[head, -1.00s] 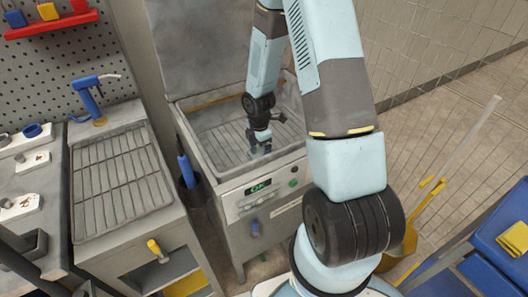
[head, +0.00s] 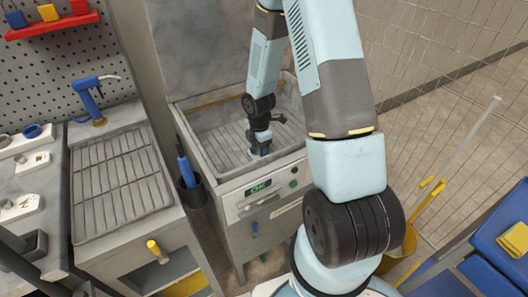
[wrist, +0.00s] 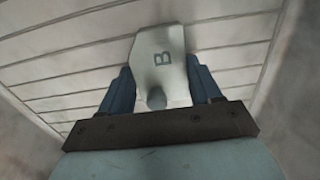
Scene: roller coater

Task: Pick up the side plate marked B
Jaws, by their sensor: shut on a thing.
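The side plate marked B (wrist: 163,58) is a pale grey metal piece with a dark letter B and a round hole or notch near my gripper. My gripper (wrist: 160,92) is shut on it, with a blue finger on each side of the plate in the wrist view. In the head view my gripper (head: 262,148) is low inside the open washing basin (head: 208,158), over its slatted rack. The plate cannot be made out in the head view. Whether it touches the rack is unclear.
The basin's walls and front panel with a green display (head: 258,188) surround my gripper closely. A raised lid (head: 195,45) stands behind. A sink with a wire rack (head: 118,185) is at left, and a dark holder with a blue-handled tool (head: 186,172) stands between.

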